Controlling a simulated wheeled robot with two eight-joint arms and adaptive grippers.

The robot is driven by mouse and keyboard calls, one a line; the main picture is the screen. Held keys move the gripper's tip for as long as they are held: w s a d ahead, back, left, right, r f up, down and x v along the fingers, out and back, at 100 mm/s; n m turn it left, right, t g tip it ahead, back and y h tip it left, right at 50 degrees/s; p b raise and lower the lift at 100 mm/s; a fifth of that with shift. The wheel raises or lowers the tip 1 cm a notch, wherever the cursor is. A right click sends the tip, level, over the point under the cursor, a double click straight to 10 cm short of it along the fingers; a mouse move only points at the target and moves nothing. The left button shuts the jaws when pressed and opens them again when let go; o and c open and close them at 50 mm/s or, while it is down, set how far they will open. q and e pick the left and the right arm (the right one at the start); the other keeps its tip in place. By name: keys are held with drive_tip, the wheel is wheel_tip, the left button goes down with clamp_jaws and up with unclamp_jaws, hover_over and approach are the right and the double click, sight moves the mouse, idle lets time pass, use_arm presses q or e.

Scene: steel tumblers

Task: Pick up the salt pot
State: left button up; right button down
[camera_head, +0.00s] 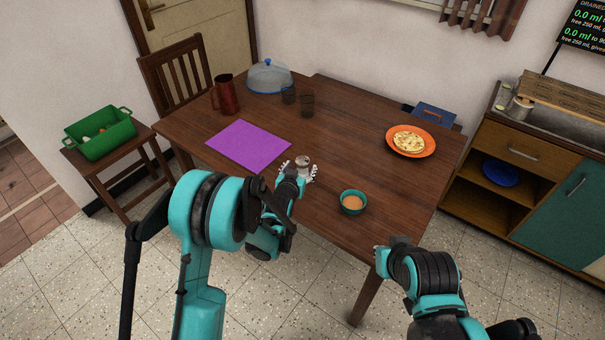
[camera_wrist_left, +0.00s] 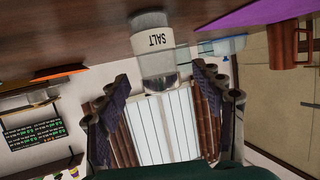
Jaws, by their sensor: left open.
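The salt pot (camera_head: 304,162) is a small pot with a pale body and a grey metallic end, standing near the front edge of the brown table (camera_head: 340,130). In the left wrist view the salt pot (camera_wrist_left: 153,42) shows upside down, with the word SALT on its white band. My left gripper (camera_head: 298,171) is open, its fingers spread to either side of the pot. In the left wrist view the left gripper (camera_wrist_left: 161,76) has the pot ahead, between its fingertips, with no clear contact.
A green bowl (camera_head: 353,202) stands right of the pot. A purple mat (camera_head: 248,144) lies to its left. Behind are dark tumblers (camera_head: 307,104), a red jug (camera_head: 225,94) and a domed cover (camera_head: 269,76). An orange plate (camera_head: 429,149) is at right. The table's middle is clear.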

sight(303, 160)
use_arm(q)
drive_tip(key=x, duration=0.3)
drive_tip(key=shift+w+b, duration=0.15)
drive_tip(key=shift+b, duration=0.25)
drive_tip(key=c, duration=1.4)
drive_tip(key=shift+r, duration=0.1)
wheel_tip(303, 160, up, 5)
drive_tip(key=p, duration=0.2)
drive_tip(key=shift+f+p, duration=0.25)
drive_tip(key=shift+p, duration=0.1)
drive_tip(key=s+d+r+p, duration=0.1)
drive_tip(key=s+d+r, duration=0.1)
drive_tip(key=d, duration=0.1)
drive_tip(key=s+d+r+p, duration=0.1)
drive_tip(key=s+d+r, duration=0.1)
drive_tip(key=d, duration=0.1)
drive_tip(key=s+d+r+p, duration=0.1)
drive_tip(key=s+d+r, duration=0.1)
drive_tip(key=d, duration=0.2)
drive_tip(key=shift+r+p, duration=0.15)
drive_tip(key=shift+p, duration=0.25)
drive_tip(key=shift+s+d, duration=0.1)
